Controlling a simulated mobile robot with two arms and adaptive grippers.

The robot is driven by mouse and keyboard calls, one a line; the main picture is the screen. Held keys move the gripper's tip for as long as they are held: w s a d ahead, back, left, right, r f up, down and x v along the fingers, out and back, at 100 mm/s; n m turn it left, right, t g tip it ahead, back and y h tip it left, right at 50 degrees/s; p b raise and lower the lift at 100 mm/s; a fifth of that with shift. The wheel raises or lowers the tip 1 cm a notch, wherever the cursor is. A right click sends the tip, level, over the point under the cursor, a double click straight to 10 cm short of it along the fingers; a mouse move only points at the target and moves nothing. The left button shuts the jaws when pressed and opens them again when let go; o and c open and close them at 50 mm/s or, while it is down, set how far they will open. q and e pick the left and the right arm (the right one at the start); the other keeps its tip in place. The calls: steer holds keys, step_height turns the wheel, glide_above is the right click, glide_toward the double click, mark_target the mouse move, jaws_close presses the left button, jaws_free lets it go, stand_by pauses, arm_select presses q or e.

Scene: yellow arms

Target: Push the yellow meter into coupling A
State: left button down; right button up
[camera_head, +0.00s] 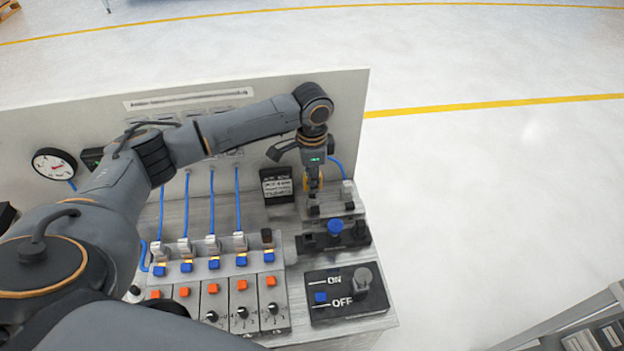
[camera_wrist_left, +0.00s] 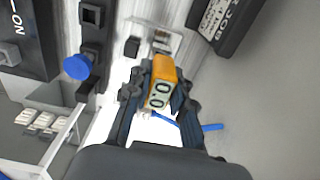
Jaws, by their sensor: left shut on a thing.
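The yellow meter (camera_wrist_left: 163,72) is between the fingers of my left gripper (camera_wrist_left: 158,98) in the left wrist view, its display reading 0.0. In the head view my left gripper (camera_head: 313,190) points down over the back right of the panel, and only a sliver of the meter (camera_head: 305,183) shows. A grey metal fitting (camera_wrist_left: 163,42) lies just beyond the meter's far end. I cannot read a coupling letter, nor tell whether meter and fitting touch. In the head view a grey block (camera_head: 341,205) stands under the gripper. My right gripper is out of view.
A blue knob (camera_head: 335,227) on a black base stands just in front of the gripper. An ON/OFF box (camera_head: 345,295) is at the front right. Blue hoses (camera_head: 211,205) run to a row of fittings at the left. A black labelled box (camera_head: 277,186) stands beside the gripper.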

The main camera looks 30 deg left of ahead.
arm_select(q)
steer(key=shift+f+p, duration=0.3)
steer(key=shift+p, duration=0.1)
steer(key=shift+f, duration=0.3)
steer(key=shift+p, duration=0.65)
steer(key=shift+f, duration=0.1)
steer(key=shift+f, duration=1.05)
stand_by(0.4)
steer(key=c, duration=1.1)
jaws_free()
